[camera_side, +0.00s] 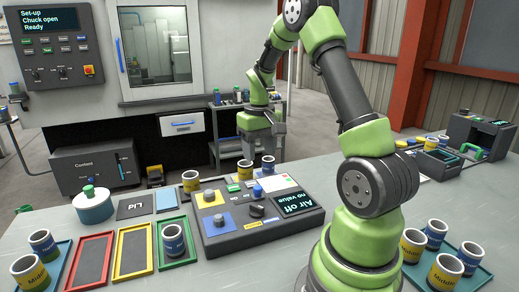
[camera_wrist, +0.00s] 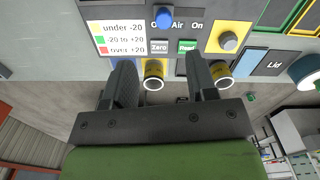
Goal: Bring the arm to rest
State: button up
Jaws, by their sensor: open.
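I see no mug gripped. In the side view a yellow mug (camera_side: 245,171) and a blue mug (camera_side: 267,166) stand behind the panel, with another yellow mug (camera_side: 190,181) to their left. The arm is bent, reaching over the table.
Coloured trays (camera_side: 133,250) and a lidded pot (camera_side: 93,206) lie left of the panel. Several mugs stand on a blue tray (camera_side: 480,280) at the right. The machine (camera_side: 130,60) stands behind the table, its display reading "Chuck open". The panel display reads "Air off".

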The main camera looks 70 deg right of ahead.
jog(key=a+r+n+t, duration=0.1)
jog(key=a+r+t, duration=0.2)
jog(key=a+r, duration=0.75)
jog(key=s+a+r+n+t+y, duration=0.1)
jog(key=s+a+r+t, duration=0.3)
jog(key=s+a, duration=0.6)
jog(key=a+y, duration=0.1)
jog(key=a, duration=0.2)
jog(key=shift+s+n, duration=0.25)
jog(key=shift+n, duration=0.15)
jog(key=shift+r, duration=0.1)
dwell(1.3)
